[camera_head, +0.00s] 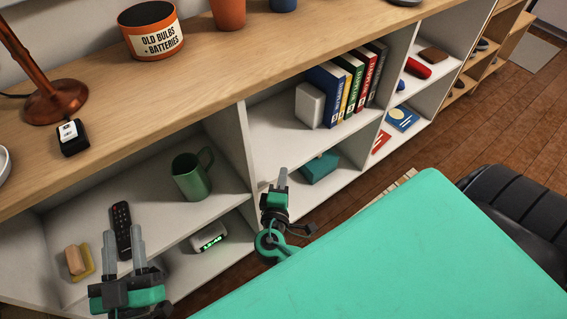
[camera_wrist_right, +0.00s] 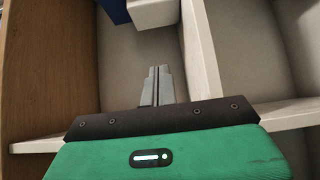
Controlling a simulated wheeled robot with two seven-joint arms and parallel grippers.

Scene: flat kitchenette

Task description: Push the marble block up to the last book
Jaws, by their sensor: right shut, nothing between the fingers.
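The marble block (camera_head: 310,104) is a pale upright block on the upper shelf, at the left end of a row of books (camera_head: 349,82). Beside it is the blue book (camera_head: 325,88); I cannot tell whether they touch. In the right wrist view the block (camera_wrist_right: 153,13) is at the top edge, with the blue book (camera_wrist_right: 115,9) beside it. My right gripper (camera_head: 282,172) is shut and empty, in front of the shelf and apart from the block. Its fingers (camera_wrist_right: 158,70) point toward the block. My left gripper (camera_head: 122,236) is open and empty at the lower left.
A divider (camera_head: 238,150) stands left of the block's compartment. A green mug (camera_head: 192,178), a black remote (camera_head: 122,230) and a sponge (camera_head: 75,262) are left of it. A teal box (camera_head: 320,167) is below. The shelf before the block is clear.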

